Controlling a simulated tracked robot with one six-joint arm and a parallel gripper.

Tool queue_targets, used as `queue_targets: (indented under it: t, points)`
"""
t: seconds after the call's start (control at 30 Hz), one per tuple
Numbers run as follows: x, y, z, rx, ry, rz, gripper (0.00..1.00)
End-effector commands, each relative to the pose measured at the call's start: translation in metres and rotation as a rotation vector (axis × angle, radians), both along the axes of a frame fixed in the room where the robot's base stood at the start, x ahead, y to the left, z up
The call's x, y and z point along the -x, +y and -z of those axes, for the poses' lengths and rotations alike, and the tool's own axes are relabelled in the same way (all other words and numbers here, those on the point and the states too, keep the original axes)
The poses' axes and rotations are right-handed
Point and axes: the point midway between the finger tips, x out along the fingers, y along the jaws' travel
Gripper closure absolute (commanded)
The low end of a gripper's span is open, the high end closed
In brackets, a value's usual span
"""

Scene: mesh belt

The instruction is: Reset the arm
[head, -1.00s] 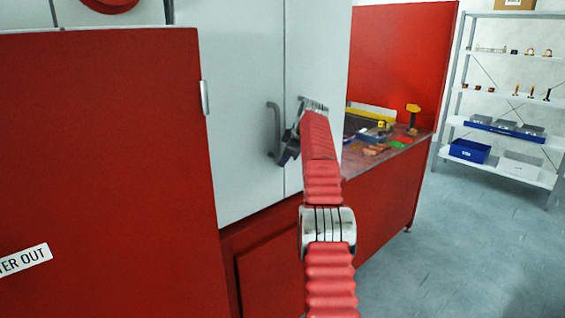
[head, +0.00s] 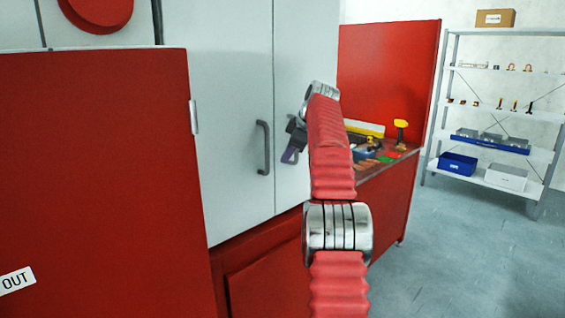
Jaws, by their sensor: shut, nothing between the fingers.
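My red-sleeved arm with silver joints rises from the bottom of the head view, a little right of centre. My gripper (head: 288,157) hangs at its far end, small, dark and partly hidden behind the red sleeve. It is shut and empty. It appears just right of the grey bar handle (head: 263,148) on the tall white cabinet doors (head: 235,90). A gap shows between gripper and handle in the picture.
A red panel (head: 100,190) fills the left. A red workbench (head: 388,205) with tools, including a yellow-headed one (head: 401,126), stands right of the arm. Metal shelving (head: 447,100) with blue and white bins is at the back right. The grey floor (head: 455,260) at right is clear.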

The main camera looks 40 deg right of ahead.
Motion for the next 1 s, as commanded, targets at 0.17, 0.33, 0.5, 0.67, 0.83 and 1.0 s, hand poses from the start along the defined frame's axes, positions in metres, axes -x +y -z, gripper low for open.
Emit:
queue_targets:
  t: [0.17,0.33,0.5,0.67,0.83,1.0]
  points:
    - [0.0019,0.0005,-0.0023,-0.001,0.001,0.000,1.00]
    - [0.0012,0.0015,-0.0020,0.000,0.001,-0.001,1.00]
    - [0.0010,0.0016,-0.0019,0.000,0.001,-0.001,1.00]
    - [0.0011,0.0015,-0.0018,-0.003,0.000,0.003,1.00]
    - [0.0001,0.0003,-0.0025,-0.035,-0.008,0.052,1.00]
    - [-0.0018,-0.0061,0.0019,-0.088,-0.018,0.157,1.00]
